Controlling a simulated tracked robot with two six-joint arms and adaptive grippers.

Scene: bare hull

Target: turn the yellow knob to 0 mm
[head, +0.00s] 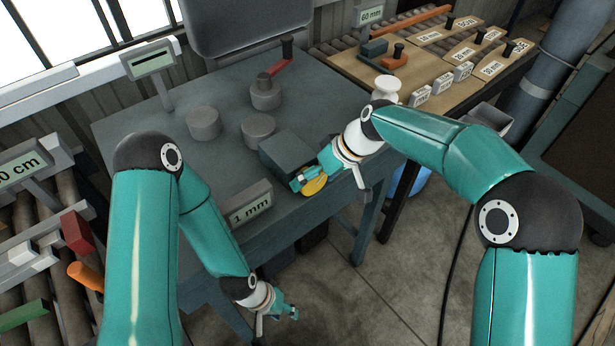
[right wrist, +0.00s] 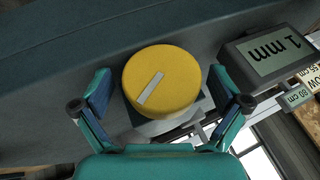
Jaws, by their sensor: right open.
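The yellow knob (right wrist: 161,80) is round with a pale bar mark on its face; in the right wrist view it sits between the open fingers of my right gripper (right wrist: 161,98), with gaps on both sides. In the head view the knob (head: 315,185) shows only partly, at the front of a dark box (head: 287,152) on the grey table, beside my right gripper (head: 301,180). The display (head: 250,204) reads "1 mm"; it also shows in the right wrist view (right wrist: 272,53). My left gripper (head: 287,312) hangs low in front of the table; its fingers are too small to judge.
A wooden board (head: 430,62) with labelled cards lies at the back right. Rollers with coloured blocks stand at the left. The floor in front is mostly clear.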

